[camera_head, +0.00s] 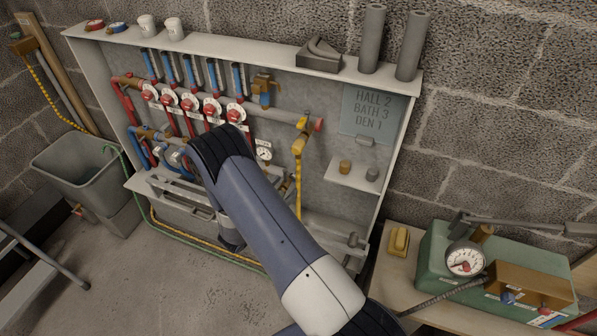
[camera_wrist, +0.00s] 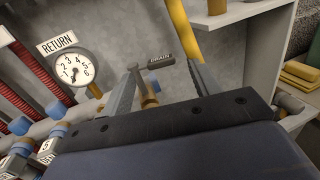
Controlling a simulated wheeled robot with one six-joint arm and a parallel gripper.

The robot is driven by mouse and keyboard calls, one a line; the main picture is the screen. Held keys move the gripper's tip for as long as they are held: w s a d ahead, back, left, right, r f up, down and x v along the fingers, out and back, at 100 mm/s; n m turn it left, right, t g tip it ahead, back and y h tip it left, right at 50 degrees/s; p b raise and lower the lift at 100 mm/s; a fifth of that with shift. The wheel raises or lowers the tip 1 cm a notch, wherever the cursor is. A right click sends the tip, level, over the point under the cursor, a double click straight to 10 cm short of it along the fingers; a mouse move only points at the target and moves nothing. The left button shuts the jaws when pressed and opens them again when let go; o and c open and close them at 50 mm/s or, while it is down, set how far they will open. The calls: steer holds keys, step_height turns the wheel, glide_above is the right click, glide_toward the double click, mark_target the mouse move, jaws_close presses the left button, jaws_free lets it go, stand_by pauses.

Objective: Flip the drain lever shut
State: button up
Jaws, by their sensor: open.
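In the wrist view a small dark lever or tag marked DRAIN (camera_wrist: 158,64) stands up beside a brass fitting (camera_wrist: 148,92). I cannot tell clearly where the tag ends and the lever begins. My gripper (camera_wrist: 160,65) is open, with one finger to the left of this fitting and one to the right. The DRAIN piece shows between the fingertips; I see no clear contact. Part of the fitting is hidden behind the gripper body. In the head view my arm covers most of this spot and the gripper cannot be made out clearly.
A RETURN gauge (camera_wrist: 75,69) is left of the gripper, above pipes with blue caps. A yellow hose (camera_wrist: 181,38) hangs close on the right, near a small shelf (camera_head: 352,176). A green case (camera_head: 455,285) stands on the bench at right. A grey bin (camera_head: 85,165) stands left.

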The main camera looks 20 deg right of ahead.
mark_target(297, 176)
steer(key=x, duration=0.7)
steer(key=shift+w+d, duration=0.2)
steer(key=shift+d, duration=0.15)
steer(key=shift+c, duration=0.2)
steer(key=c, duration=1)
steer(key=shift+o, duration=0.2)
steer(key=shift+w+d+f+n+t+y+b, duration=0.1)
steer(key=shift+n+t+y+b, duration=0.35)
steer(key=shift+t+b, duration=0.1)
steer(key=shift+w+d+f+n+t+y+b, duration=0.15)
steer(key=shift+n+t+y+b, duration=0.2)
steer(key=shift+n+t+b, duration=0.15)
steer(key=shift+w+r+n+t+y+b, duration=0.2)
steer(key=shift+w+n+t+y+b, duration=0.1)
steer(key=shift+n+t+y+b, duration=0.65)
steer(key=o, duration=1)
